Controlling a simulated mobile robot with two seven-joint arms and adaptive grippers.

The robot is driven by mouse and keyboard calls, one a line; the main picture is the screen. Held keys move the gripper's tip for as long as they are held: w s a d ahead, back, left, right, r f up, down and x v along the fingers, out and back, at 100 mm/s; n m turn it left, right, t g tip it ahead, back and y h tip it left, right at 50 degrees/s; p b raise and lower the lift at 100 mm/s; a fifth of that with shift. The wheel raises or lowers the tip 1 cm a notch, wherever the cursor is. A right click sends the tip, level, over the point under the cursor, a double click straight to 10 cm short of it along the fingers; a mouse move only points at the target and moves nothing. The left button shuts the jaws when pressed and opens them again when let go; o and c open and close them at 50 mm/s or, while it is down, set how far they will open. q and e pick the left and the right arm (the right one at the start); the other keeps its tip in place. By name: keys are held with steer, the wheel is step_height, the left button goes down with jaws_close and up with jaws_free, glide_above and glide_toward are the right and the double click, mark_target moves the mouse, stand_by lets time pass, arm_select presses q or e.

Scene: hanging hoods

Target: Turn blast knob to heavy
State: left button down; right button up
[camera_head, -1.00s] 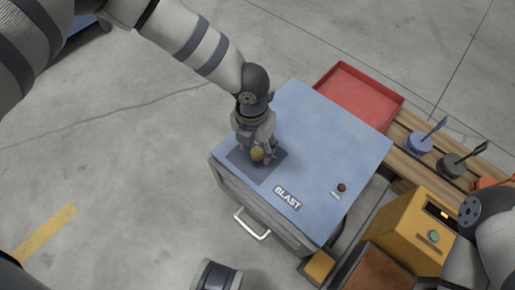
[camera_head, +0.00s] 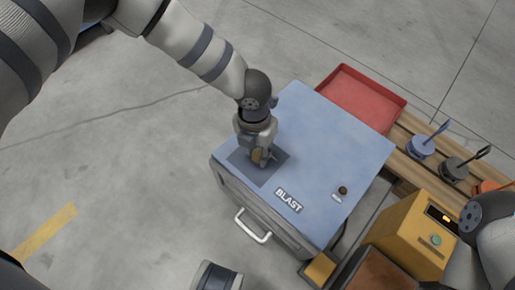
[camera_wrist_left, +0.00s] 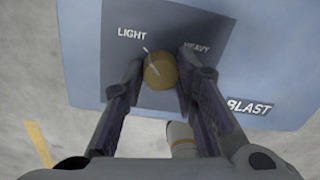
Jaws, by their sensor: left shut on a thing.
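The round yellow blast knob (camera_wrist_left: 160,71) sits on a dark grey panel (camera_wrist_left: 215,30) on top of the blue cabinet (camera_head: 325,140). LIGHT is printed left of the knob and HEAVY right of it in the left wrist view. A pale mark on the knob slants toward the upper left, nearer LIGHT. My left gripper (camera_wrist_left: 160,82) is shut on the knob, one finger on each side. In the head view the gripper (camera_head: 262,158) reaches down from above and partly hides the knob. My right gripper is not in view.
A BLAST label (camera_head: 289,200) and a small dark knob (camera_head: 342,190) are on the cabinet top. A white handle (camera_head: 252,227) is on its front. A red tray (camera_head: 362,95), a yellow box (camera_head: 408,232) and a wooden rack (camera_head: 400,160) stand to the right. Floor at left is clear.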

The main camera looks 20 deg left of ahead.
arm_select(q)
steer(key=m, duration=0.4)
steer(key=shift+p, duration=0.3)
steer(key=m, duration=0.5)
steer(key=shift+g, duration=0.3)
steer(key=m, duration=0.5)
steer(key=shift+m+y, duration=0.3)
steer(key=shift+m, duration=0.1)
steer(key=m, duration=0.4)
steer(key=shift+b, duration=0.35)
steer(key=shift+m, duration=0.4)
steer(key=c, duration=1.3)
jaws_free()
